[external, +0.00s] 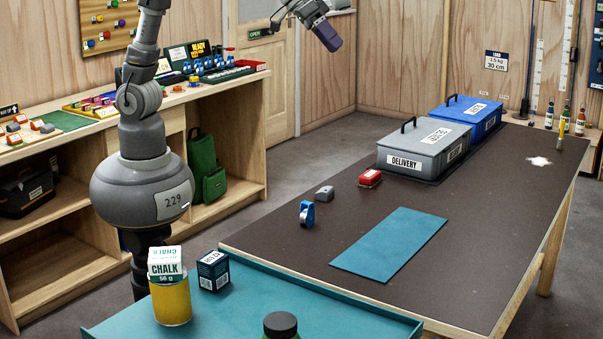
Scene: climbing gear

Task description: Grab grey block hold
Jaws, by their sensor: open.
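A small grey block hold (324,192) sits on the dark table top, between a blue device (306,213) and a red block (369,179). My gripper (329,40) is at the top middle of the external view, in the air, well above and apart from the grey block hold. It is open, and nothing shows in it. The fingertips are small and their detail is hard to make out. Part of my arm is out of the frame at the top.
A grey lidded DELIVERY box (424,148) and a blue lidded box (467,117) stand at the back of the table. A teal mat (391,244) lies right of the hold. A chalk box (165,264), a dark box (213,270) and a dark-capped container (280,325) stand in front.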

